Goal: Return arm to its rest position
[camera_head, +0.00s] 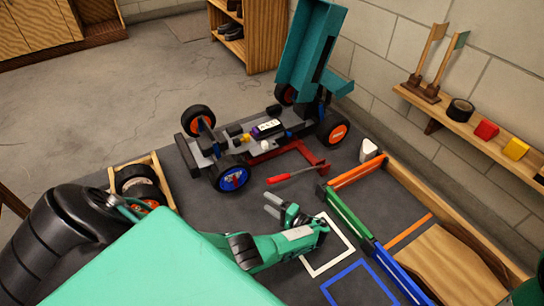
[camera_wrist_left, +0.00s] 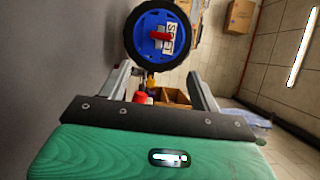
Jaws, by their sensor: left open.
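The RC racecar (camera_head: 262,130) stands on the dark mat, with its teal body shell (camera_head: 312,48) tipped up at the back. Its near front wheel (camera_head: 230,179) has a blue hub; the other visible car wheels have orange hubs. My left gripper (camera_head: 270,204) is open and empty, low over the mat to the right of and nearer than the blue-hub wheel, apart from it. In the left wrist view the blue-hub wheel (camera_wrist_left: 150,45) with a red centre piece shows beyond the spread fingers. My right gripper is not in view.
A red-handled screwdriver (camera_head: 292,174) lies just beyond my left gripper. Orange, green and blue rails (camera_head: 347,212) stand at right beside a wooden ramp (camera_head: 440,262). A wall shelf (camera_head: 470,125) carries small blocks.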

